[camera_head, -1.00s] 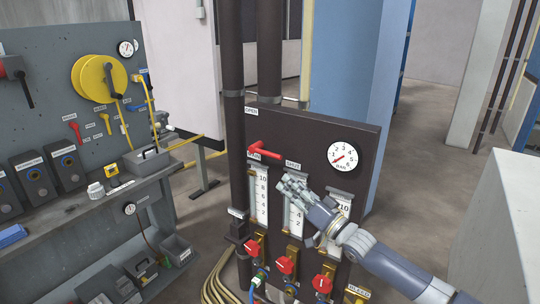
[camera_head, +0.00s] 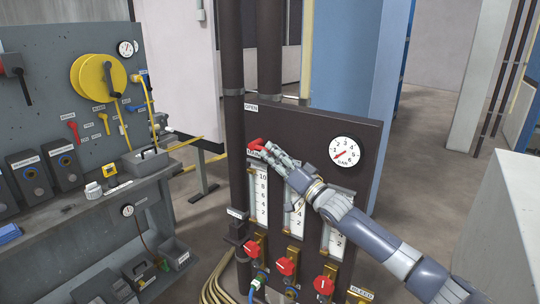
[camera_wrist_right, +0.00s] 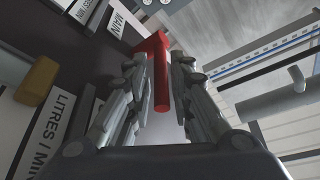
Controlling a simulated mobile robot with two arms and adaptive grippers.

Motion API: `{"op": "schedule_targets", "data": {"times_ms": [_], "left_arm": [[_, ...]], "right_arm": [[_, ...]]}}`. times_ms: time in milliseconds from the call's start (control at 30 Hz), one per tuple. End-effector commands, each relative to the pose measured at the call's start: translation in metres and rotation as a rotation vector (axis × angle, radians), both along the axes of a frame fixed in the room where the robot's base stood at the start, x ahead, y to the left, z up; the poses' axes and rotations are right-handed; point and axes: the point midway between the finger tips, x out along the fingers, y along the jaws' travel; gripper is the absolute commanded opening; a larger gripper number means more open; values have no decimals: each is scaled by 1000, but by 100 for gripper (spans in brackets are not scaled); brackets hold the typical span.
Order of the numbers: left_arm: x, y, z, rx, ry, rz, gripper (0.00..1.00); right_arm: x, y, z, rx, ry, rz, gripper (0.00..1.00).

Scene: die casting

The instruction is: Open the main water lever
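The red main water lever (camera_head: 256,144) is on the upper left of the dark panel, above the first flow scale. Its left end shows in the head view; my fingers hide the rest. In the right wrist view the red lever (camera_wrist_right: 161,75) lies between the two fingers, beside a MAIN label (camera_wrist_right: 118,20). My right gripper (camera_head: 272,151) is at the lever. Its fingers (camera_wrist_right: 160,85) are apart on either side of the lever, with visible gaps, so it looks open around it. My left gripper is not in view.
The dark panel (camera_head: 312,128) carries a round bar gauge (camera_head: 344,154), flow scales and red valves (camera_head: 286,266) below. An OPEN label (camera_head: 251,107) is at its upper left corner. A grey workbench (camera_head: 100,212) stands at left, a pale block (camera_head: 505,215) at right.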

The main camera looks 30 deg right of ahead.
Motion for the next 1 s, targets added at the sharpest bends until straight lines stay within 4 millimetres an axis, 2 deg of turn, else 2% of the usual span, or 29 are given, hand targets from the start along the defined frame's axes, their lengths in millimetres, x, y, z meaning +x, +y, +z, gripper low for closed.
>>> {"op": "schedule_targets", "data": {"times_ms": [200, 567, 667, 1000], "left_arm": [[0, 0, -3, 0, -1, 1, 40], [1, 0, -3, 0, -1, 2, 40], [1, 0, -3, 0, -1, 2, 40], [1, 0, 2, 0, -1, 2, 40]], "right_arm": [[13, 3, 5, -1, -2, 0, 21], [16, 3, 6, 0, -1, 1, 21], [16, 3, 6, 0, -1, 1, 0], [16, 6, 8, -3, 6, 0, 0]]}}
